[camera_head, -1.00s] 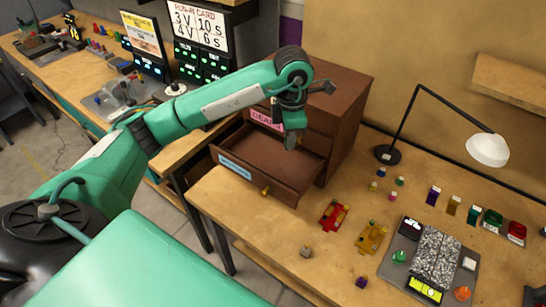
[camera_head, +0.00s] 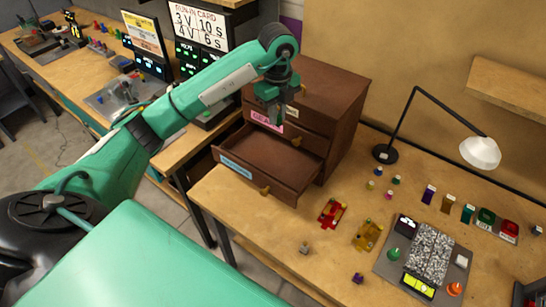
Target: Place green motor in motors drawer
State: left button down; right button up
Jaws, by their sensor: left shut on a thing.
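My left gripper (camera_head: 276,114) points down above the rear of an open brown drawer (camera_head: 284,176). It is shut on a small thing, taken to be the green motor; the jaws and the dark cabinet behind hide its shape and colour. The open drawer has a blue label (camera_head: 236,168) too small to read, and its visible floor looks empty. My right gripper is not in view.
A red car-shaped piece (camera_head: 331,213) and a yellow one (camera_head: 367,236) lie in front of the cabinet (camera_head: 345,110). Small coloured parts, a lamp (camera_head: 480,152) and a grey tray (camera_head: 388,262) stand to the right. Bare table lies before the drawer.

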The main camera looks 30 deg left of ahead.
pick_arm(q)
jog(key=shift+w+a+r+n, duration=0.1)
jog(key=shift+a+n, duration=0.05)
jog(key=shift+n, duration=0.4)
jog(key=shift+a+r+n, duration=0.1)
jog(key=shift+n, duration=0.75)
jog(key=shift+f, duration=0.35)
jog(key=p, duration=0.4)
send_over(275, 169)
notch_tip(275, 169, down, 14)
jog(key=shift+f, duration=0.1)
notch_tip(275, 169, down, 5)
jog(key=shift+r+p, duration=0.15)
jog(key=shift+p, duration=0.5)
jog(key=shift+w+f, duration=0.1)
jog(key=shift+f, duration=0.1)
